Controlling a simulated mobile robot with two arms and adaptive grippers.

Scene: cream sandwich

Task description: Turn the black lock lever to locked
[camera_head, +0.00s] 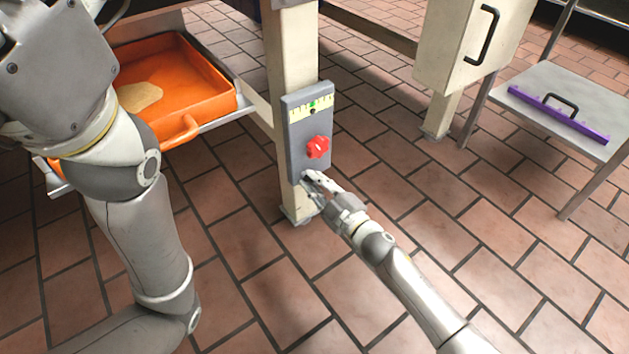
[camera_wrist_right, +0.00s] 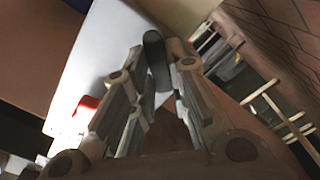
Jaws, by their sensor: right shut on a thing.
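A grey panel (camera_head: 293,150) is fixed to a cream post and carries a red star-shaped knob (camera_head: 318,147). My right gripper (camera_head: 311,181) is at the panel's lower end, below the red knob. In the right wrist view the black lock lever (camera_wrist_right: 155,55) stands between the two fingers of my right gripper (camera_wrist_right: 160,85), which is shut on it. The head view hides most of the lever behind the fingers. The red knob also shows in the wrist view (camera_wrist_right: 86,104), left of the fingers. My left gripper is not in view; only my left arm shows.
A yellow-green scale (camera_head: 311,108) tops the panel. An orange tray (camera_head: 215,75) with a flat tan piece (camera_head: 139,96) lies on a rack at left. A cream cabinet (camera_head: 450,45) and a small table (camera_head: 585,85) with a purple handled bar (camera_head: 558,115) stand right. Tiled floor between is clear.

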